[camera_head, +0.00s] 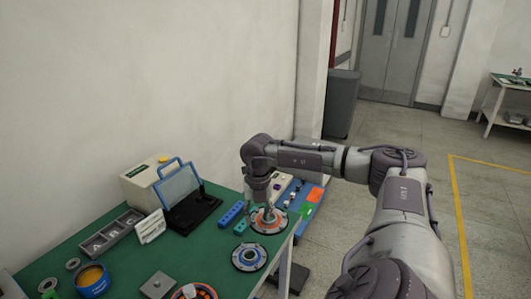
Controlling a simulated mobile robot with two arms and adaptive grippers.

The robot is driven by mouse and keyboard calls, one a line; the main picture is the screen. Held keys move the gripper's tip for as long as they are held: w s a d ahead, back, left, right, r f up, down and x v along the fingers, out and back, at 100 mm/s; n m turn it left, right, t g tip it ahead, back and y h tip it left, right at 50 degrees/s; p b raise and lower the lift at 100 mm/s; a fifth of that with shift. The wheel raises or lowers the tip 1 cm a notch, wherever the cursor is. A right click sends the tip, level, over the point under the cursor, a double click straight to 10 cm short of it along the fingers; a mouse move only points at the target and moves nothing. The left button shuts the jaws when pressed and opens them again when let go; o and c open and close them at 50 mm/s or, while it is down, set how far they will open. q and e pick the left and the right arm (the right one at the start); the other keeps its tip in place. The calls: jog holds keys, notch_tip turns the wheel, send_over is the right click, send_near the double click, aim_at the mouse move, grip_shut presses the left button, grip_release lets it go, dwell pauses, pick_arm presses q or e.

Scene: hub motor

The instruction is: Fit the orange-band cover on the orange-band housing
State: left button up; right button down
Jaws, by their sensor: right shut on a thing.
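My right gripper (268,209) points down over a round grey disc with an orange ring, near the right edge of the green table. It is shut, apparently on the orange-band cover (266,221). The gripper hides the middle of the disc. I cannot tell the orange-band housing apart from the cover here, nor whether the two touch. My left gripper is out of view.
A disc with a blue ring (249,257) lies just in front of it. A blue block (231,214) is to its left. A black tray with a clear blue lid (190,205), a lettered box (110,234) and a blue pot (92,286) stand further left.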

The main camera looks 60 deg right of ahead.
jog(key=w+a+f+n+p, duration=0.1)
jog(key=w+a+n, duration=0.1)
jog(key=a, duration=1.2)
jog(key=w+a+f+n+p, duration=0.2)
jog(key=a+n, duration=0.3)
jog(key=a, duration=0.8)
jog(key=shift+a+n, duration=0.3)
jog(key=shift+a, duration=0.1)
jog(key=shift+s+f, duration=0.1)
